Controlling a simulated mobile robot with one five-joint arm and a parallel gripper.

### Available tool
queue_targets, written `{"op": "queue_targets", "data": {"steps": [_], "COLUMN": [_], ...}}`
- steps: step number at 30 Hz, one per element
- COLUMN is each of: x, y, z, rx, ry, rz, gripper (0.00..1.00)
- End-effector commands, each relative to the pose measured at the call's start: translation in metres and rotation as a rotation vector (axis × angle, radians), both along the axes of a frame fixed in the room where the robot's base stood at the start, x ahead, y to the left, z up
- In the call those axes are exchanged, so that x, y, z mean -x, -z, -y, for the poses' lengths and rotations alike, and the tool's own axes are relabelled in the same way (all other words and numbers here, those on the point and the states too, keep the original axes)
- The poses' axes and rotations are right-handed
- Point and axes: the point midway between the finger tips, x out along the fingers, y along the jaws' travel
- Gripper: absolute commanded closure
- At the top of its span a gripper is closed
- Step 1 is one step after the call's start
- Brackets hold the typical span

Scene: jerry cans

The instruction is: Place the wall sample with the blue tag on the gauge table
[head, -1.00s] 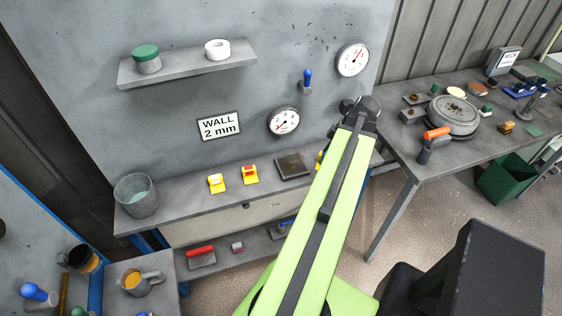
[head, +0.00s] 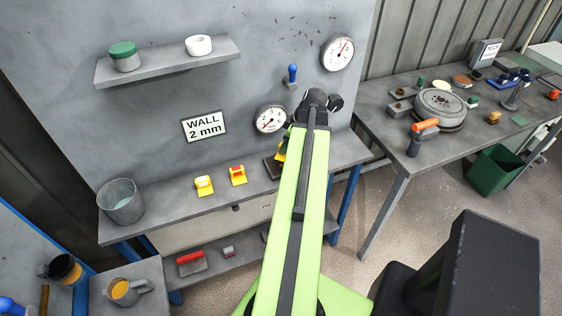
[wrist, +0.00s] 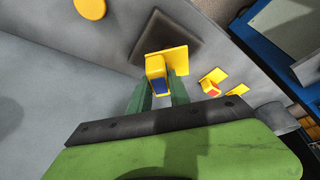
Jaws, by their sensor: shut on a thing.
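The yellow wall sample with the blue tag (wrist: 158,84) is between the green fingers of my gripper (wrist: 158,92) in the wrist view. My gripper is shut on it. In the head view only a yellow bit of this sample (head: 282,151) shows beside my arm. A dark square plate (wrist: 160,32), perhaps the gauge table, lies on the grey bench just beyond the sample in the wrist view. In the head view the plate (head: 271,168) is partly hidden by my arm. The sample appears at the plate's edge; I cannot tell whether they touch.
A red-tagged yellow sample (head: 238,176) and a white-tagged one (head: 204,185) stand left of the plate on the bench. A dial gauge (head: 270,119) hangs on the wall behind. A second table (head: 384,146) stands right.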

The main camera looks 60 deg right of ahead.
Motion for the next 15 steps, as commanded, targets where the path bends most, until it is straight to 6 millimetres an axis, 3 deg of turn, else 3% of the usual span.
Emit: {"op": "queue_targets", "data": {"steps": [3, 8, 15], "x": [-0.013, -0.015, -0.015], "y": [0.009, 0.009, 0.048], "z": [0.000, -0.001, -0.001], "rx": [0.000, 0.001, 0.000], "ry": [0.000, 0.000, 0.000], "rz": [0.000, 0.000, 0.000], "gripper": [1.00, 1.00, 1.00]}}
